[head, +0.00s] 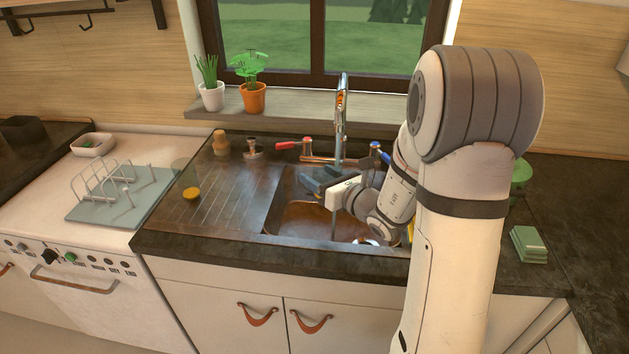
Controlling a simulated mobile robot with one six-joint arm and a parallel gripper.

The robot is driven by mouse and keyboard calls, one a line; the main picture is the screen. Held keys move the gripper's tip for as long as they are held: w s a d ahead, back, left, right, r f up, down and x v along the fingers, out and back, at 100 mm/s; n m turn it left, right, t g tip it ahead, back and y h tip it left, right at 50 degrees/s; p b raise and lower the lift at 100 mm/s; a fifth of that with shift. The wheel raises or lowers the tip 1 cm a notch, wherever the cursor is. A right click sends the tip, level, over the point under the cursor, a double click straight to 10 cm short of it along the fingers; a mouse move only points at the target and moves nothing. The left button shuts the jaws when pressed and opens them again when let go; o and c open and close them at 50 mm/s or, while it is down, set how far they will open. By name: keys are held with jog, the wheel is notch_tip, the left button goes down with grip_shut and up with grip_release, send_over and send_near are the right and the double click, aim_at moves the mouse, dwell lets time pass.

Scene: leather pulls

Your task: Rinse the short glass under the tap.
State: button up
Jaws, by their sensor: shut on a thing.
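My gripper (312,180) is over the sink basin, below and slightly left of the tap (341,115). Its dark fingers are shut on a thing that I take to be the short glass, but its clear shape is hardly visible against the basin. A thin pale vertical streak, which looks like running water, shows below the gripper. The sink (290,215) is dark metal with a brownish basin floor. The tap has a red-handled lever (290,145) on the left and a blue one (376,146) on the right.
A faint clear vessel (183,168) stands left on the drainboard (225,198), near a yellow round item (191,194). A wooden shaker-like item (221,143) stands behind. A dish rack (110,190) is further left. Green sponges or cloths (527,244) lie right. My arm hides the sink's right side.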

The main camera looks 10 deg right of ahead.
jog(key=w+d+f+b, duration=0.1)
jog(key=w+d, duration=0.3)
jog(key=w, duration=0.4)
jog(key=shift+w+d+f, duration=0.2)
jog(key=shift+w+f, duration=0.05)
dwell(0.4)
jog(key=shift+d, duration=0.1)
jog(key=shift+s+a+b, duration=0.45)
jog(key=shift+s+b, duration=0.1)
jog(key=shift+s, duration=0.65)
jog(key=shift+s+a+b, duration=0.5)
jog(key=shift+s, duration=0.7)
jog(key=shift+s+a+b, duration=0.45)
jog(key=shift+s+b, duration=0.1)
jog(key=shift+s, duration=0.65)
jog(key=shift+p, duration=0.85)
